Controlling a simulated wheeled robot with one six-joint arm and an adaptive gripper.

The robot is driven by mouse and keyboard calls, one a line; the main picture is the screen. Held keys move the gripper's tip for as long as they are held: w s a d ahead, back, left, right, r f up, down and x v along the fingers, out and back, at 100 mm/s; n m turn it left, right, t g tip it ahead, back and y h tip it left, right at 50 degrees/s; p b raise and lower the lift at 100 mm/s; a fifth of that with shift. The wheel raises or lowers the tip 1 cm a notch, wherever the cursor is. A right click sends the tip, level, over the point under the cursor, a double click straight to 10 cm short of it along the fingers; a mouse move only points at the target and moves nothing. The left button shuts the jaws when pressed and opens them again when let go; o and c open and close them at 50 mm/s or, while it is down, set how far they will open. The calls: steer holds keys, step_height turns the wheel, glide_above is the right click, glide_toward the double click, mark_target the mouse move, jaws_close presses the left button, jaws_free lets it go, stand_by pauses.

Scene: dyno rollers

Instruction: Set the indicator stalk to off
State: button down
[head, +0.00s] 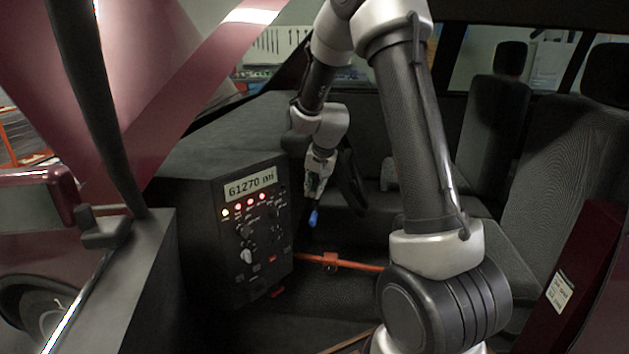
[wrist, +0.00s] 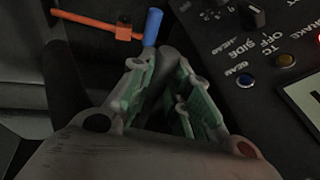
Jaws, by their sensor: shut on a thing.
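The indicator stalk is dark, with a blue tip (head: 313,217) that shows just below my gripper (head: 316,190) in the head view. In the wrist view the blue tip (wrist: 152,27) stands out beyond the fingers. My gripper (wrist: 163,70) has its green-padded fingers closed around a dark shaft, which looks like the stalk. Much of the shaft and its mount are hidden by the fingers. Any marks for the stalk's positions are not visible, so I cannot tell its setting.
A black dash panel (head: 240,215) with a lit odometer display, lamps and knobs stands left of my gripper. An orange bar (head: 340,263) with a clamp lies below it. Grey seats (head: 560,160) are at the right. The car's pillar and open door frame the left side.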

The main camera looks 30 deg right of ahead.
steer(key=shift+f, duration=0.1)
steer(key=c, duration=1.3)
jaws_free()
steer(key=v, duration=1.2)
steer(key=shift+s+f, duration=0.1)
